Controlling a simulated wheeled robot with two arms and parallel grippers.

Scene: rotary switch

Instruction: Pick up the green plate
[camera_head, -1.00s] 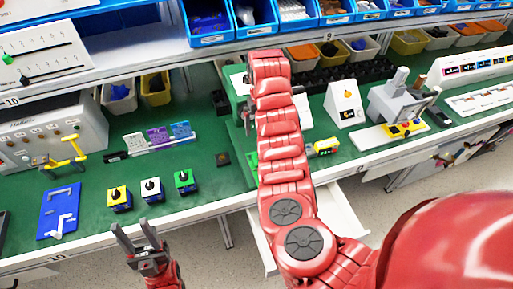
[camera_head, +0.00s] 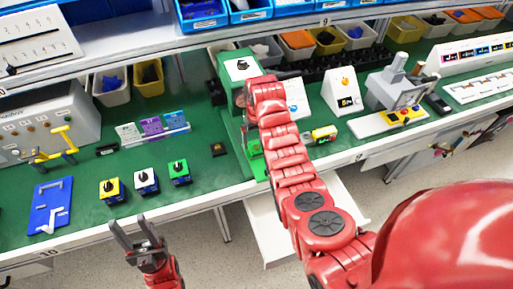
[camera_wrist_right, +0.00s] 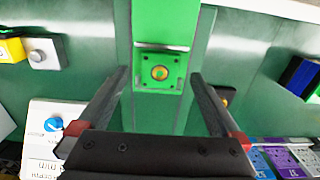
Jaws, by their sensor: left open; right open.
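A square green plate (camera_wrist_right: 160,72) with a round gold-coloured centre lies in a green stand (camera_wrist_right: 175,20) in the right wrist view. My right gripper (camera_wrist_right: 159,76) is open, with one finger on each side of the plate in the picture and nothing held; whether they touch it I cannot tell. In the head view, the tall green stand (camera_head: 240,68) has a white label on top, and my right arm hides its middle and the right gripper. My left gripper (camera_head: 129,221) is open and empty in front of the table's edge.
A blue panel (camera_head: 50,206) lies further left. A white device (camera_head: 341,92) and a grey machine (camera_head: 392,95) stand to the right. Bins line the back.

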